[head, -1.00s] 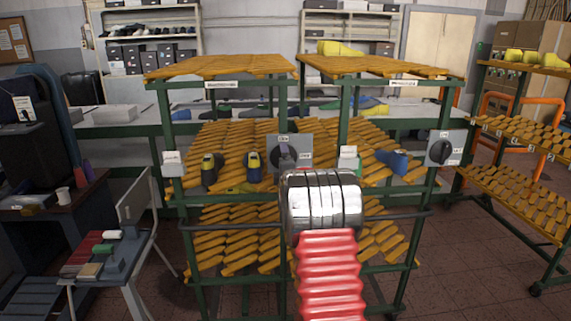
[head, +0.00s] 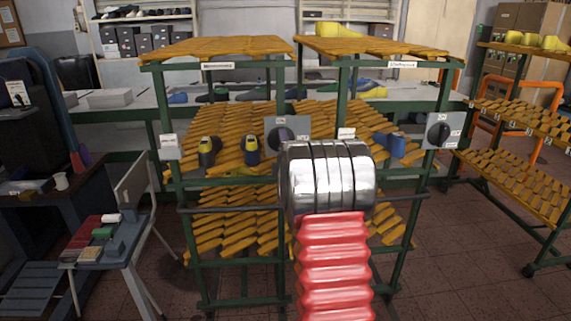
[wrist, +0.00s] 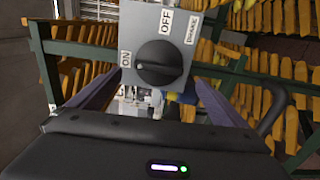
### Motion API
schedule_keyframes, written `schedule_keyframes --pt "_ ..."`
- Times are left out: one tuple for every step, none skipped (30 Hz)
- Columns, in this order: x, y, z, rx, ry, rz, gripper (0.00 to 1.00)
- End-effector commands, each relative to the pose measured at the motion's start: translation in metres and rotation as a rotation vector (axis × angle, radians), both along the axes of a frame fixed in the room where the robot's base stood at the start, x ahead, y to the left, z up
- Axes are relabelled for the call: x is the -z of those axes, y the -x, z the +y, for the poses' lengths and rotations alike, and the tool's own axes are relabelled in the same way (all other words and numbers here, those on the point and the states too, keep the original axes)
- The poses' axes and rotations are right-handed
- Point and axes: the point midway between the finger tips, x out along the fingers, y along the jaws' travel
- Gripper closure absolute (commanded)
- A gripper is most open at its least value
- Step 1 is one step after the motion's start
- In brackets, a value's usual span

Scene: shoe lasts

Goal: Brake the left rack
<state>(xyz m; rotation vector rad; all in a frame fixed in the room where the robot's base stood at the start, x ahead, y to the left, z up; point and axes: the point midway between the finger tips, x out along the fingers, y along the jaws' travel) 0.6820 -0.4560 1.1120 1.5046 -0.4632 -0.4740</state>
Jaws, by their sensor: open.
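The left rack (head: 164,115) is a green frame with slanted orange slats holding shoe lasts. Its grey brake panel (head: 271,136) is on its right post, partly hidden by my arm in the head view. In the wrist view the panel (wrist: 186,66) fills the upper middle, with a round black knob (wrist: 156,62) and the words ON, OFF and BRAKE. In the head view my arm hides the gripper.
The right rack (head: 401,240) stands close beside it with a similar panel (head: 444,130). A small table with blocks (head: 100,250) is at the left front. Another shelf rack (head: 530,180) is at the right. Tiled floor shows between them.

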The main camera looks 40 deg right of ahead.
Motion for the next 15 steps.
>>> schedule_keyframes --pt "-0.001 0.006 0.004 0.0 0.0 0.0 0.03" --pt "-0.001 0.01 0.006 0.0 0.0 0.0 0.03" --pt "0.0 0.014 0.01 0.0 -0.001 0.001 0.03" --pt "0.0 0.018 0.012 0.0 0.0 0.0 0.03" --pt "0.0 0.021 0.014 0.0 0.0 0.0 0.03" --pt "0.0 0.026 0.017 0.0 0.0 0.0 0.03" --pt "0.0 0.029 0.02 0.0 -0.001 0.001 0.03" --pt "0.0 0.033 0.022 0.0 -0.001 0.001 0.03" --pt "0.0 0.037 0.025 0.0 0.0 0.001 0.03" --pt "0.0 0.041 0.028 0.0 0.0 0.001 0.03" --pt "0.0 0.044 0.03 0.0 0.001 0.001 0.03" --pt "0.0 0.048 0.033 0.0 0.001 0.001 0.03" --pt "0.0 0.051 0.035 0.0 0.0 0.001 0.03" --pt "0.001 0.054 0.036 0.0 0.0 0.002 0.03" --pt "0.001 0.057 0.038 0.0 0.0 0.001 0.03"
